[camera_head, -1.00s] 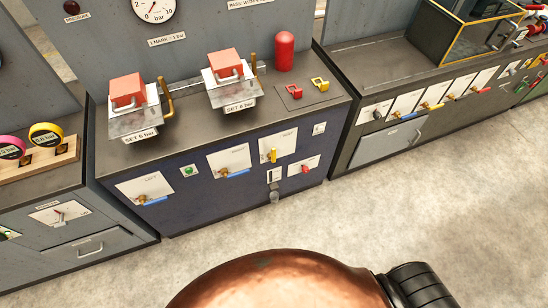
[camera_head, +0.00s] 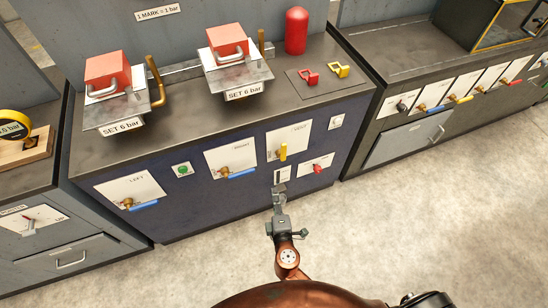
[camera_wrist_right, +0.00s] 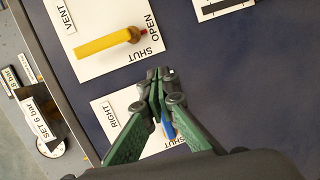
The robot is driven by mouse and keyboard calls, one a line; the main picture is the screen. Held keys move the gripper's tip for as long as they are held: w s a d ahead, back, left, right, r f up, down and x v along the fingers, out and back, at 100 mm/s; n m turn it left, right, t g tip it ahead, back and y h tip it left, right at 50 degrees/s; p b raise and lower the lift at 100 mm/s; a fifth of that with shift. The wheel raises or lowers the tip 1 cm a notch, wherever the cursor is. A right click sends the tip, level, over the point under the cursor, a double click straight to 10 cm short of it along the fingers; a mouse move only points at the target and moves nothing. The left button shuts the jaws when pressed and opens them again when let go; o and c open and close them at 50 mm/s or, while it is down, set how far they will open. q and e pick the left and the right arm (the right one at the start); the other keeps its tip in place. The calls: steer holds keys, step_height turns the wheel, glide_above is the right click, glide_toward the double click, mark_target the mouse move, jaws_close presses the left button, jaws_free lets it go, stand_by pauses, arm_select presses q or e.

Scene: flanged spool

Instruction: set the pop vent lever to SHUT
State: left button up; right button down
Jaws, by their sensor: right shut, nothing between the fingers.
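The vent lever (camera_head: 283,152) is a yellow handle on a white plate on the front of the blue cabinet. In the right wrist view the yellow lever (camera_wrist_right: 100,42) lies along the plate lettered VENT, its handle pointing away from the OPEN and SHUT words. Its small red end is close to the OPEN word. My right gripper (camera_head: 279,191) is in front of the cabinet, below the vent plate. In the right wrist view its fingertips (camera_wrist_right: 163,76) are together and empty, apart from the yellow lever. My left gripper is not in view.
A blue-handled lever (camera_head: 240,173) is left of the vent lever, on a neighbouring plate. A green button (camera_head: 183,170) is further left. Red and yellow clips (camera_head: 309,77) lie on top. Floor in front is clear.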

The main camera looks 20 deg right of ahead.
mark_target(282, 150)
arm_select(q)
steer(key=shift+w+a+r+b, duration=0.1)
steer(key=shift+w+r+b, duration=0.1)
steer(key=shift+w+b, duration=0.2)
arm_select(e)
step_height(282, 150, up, 9)
steer(key=a+t, duration=0.1)
steer(key=t, duration=0.1)
steer(key=shift+a+f+h, duration=0.15)
steer(key=shift+f+h, duration=0.05)
steer(key=shift+h, duration=0.2)
steer(key=shift+w, duration=0.15)
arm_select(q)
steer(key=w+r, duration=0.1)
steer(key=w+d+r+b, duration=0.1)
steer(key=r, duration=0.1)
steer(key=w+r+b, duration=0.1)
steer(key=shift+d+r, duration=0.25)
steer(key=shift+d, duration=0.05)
arm_select(e)
steer(key=w+d, duration=0.6)
steer(key=w, duration=0.3)
steer(key=shift+w, duration=0.4)
steer(key=shift+f, duration=0.1)
steer(key=shift+d, duration=0.1)
